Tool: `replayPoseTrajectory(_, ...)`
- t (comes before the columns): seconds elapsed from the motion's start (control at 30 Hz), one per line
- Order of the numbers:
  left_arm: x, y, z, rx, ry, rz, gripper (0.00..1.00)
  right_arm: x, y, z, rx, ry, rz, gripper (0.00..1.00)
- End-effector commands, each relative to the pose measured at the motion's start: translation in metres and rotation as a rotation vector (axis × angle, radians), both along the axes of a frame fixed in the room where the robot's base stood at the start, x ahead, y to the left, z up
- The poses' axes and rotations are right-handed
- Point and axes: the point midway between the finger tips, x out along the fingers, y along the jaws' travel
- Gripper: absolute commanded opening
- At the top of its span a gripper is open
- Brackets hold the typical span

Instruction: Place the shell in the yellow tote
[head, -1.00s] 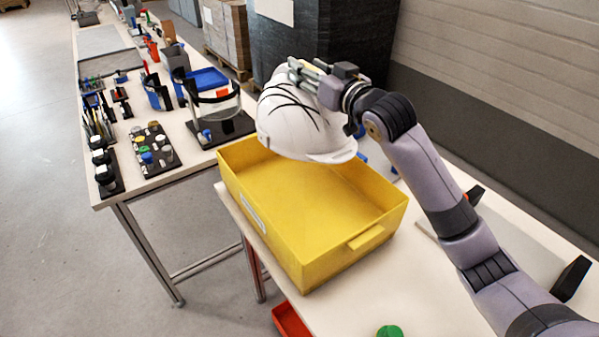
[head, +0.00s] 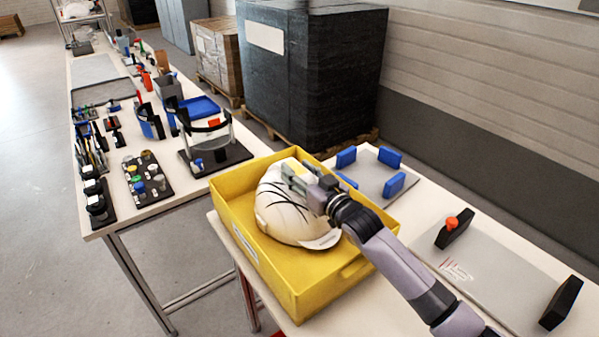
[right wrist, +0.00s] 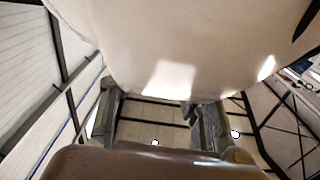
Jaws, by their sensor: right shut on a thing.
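The white helmet shell (head: 284,212) with black curved lines sits inside the yellow tote (head: 272,277), within its walls, brim toward the lower right. Whether it touches the tote floor I cannot tell. My right gripper (head: 292,176) is at the top of the shell, shut on it. In the right wrist view the shell (right wrist: 190,45) fills the upper part, and the gripper (right wrist: 158,115) shows below it; the contact is hidden. The tote stands on the white table. My left gripper is not in view.
A grey plate with blue blocks (head: 394,184) lies behind the tote on the right. Another grey plate with black blocks (head: 561,303) lies to the right. A second table with a face shield stand (head: 215,160) and small parts is at left.

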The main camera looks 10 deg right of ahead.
Motion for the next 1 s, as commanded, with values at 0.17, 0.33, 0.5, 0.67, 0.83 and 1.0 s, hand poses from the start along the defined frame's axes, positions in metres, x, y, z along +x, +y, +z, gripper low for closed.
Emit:
replayPoseTrajectory(0.17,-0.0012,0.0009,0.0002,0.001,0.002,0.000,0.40,-0.0001,0.0002,-0.0021,0.001,-0.006,0.001,0.00)
replayPoseTrajectory(0.33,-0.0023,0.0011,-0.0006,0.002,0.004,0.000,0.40,0.0000,0.0002,-0.0031,0.001,-0.006,0.001,0.00)
replayPoseTrajectory(0.5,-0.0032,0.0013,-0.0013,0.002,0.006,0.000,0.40,-0.0002,0.0000,-0.0067,-0.001,-0.001,0.000,0.49)
replayPoseTrajectory(0.67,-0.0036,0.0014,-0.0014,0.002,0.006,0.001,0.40,-0.0001,-0.0001,-0.0067,-0.001,-0.001,0.000,0.59)
replayPoseTrajectory(0.83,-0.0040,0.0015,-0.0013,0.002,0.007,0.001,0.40,-0.0001,-0.0001,-0.0066,-0.001,-0.001,0.000,0.63)
replayPoseTrajectory(1.0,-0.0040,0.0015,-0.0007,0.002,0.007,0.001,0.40,-0.0001,-0.0001,-0.0054,-0.001,-0.001,0.000,0.63)
